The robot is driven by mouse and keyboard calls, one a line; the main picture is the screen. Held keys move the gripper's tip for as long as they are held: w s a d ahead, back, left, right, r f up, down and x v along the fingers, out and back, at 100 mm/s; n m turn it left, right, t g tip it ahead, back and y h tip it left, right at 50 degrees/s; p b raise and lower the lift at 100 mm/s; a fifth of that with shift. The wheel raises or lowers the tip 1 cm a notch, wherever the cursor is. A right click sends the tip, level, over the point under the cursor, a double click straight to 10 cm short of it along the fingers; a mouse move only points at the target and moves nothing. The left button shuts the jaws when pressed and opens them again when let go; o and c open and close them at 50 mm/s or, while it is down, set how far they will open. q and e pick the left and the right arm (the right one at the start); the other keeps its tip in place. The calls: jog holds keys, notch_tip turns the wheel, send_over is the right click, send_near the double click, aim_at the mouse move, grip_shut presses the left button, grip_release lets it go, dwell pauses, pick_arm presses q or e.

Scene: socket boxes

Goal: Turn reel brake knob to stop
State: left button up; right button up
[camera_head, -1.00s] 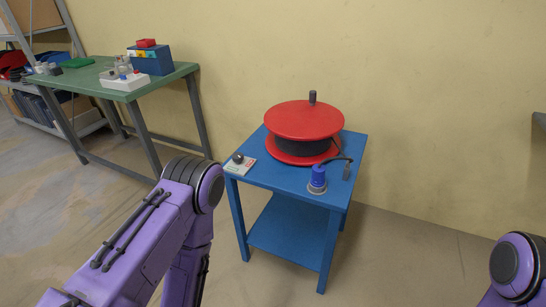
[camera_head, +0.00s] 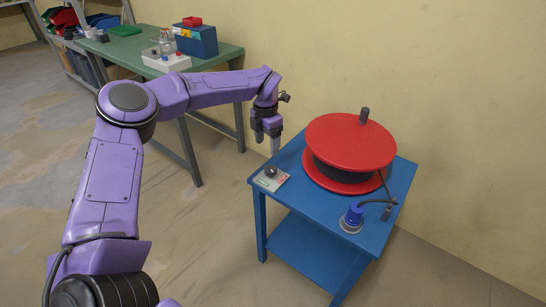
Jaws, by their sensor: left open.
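The reel brake knob (camera_head: 271,172) is a dark round knob on a small pale plate (camera_head: 266,183) with green and red marks. The plate lies at the left corner of the blue table's top (camera_head: 300,196). The red cable reel (camera_head: 350,143), with dark cable between its discs, stands on the same table to the right of the knob. My left gripper (camera_head: 267,148) points down, open and empty, just above and behind the knob in the picture, apart from it. Which way the knob's pointer faces is too small to tell. My right gripper is out of view.
A blue plug (camera_head: 352,218) stands at the table's front right, with a cable end (camera_head: 388,208) beside it. A green workbench (camera_head: 130,50) with a blue box (camera_head: 196,40) and a white switch box (camera_head: 166,61) stands behind my left arm. Floor is clear in front.

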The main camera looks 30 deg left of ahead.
aim_at(270, 169)
pick_arm(q)
jog(key=f, duration=0.6)
jog(key=d+f, duration=0.1)
jog(key=f, duration=0.3)
jog(key=shift+w+f, duration=0.1)
jog(key=shift+w, duration=0.05)
jog(key=c, duration=1.1)
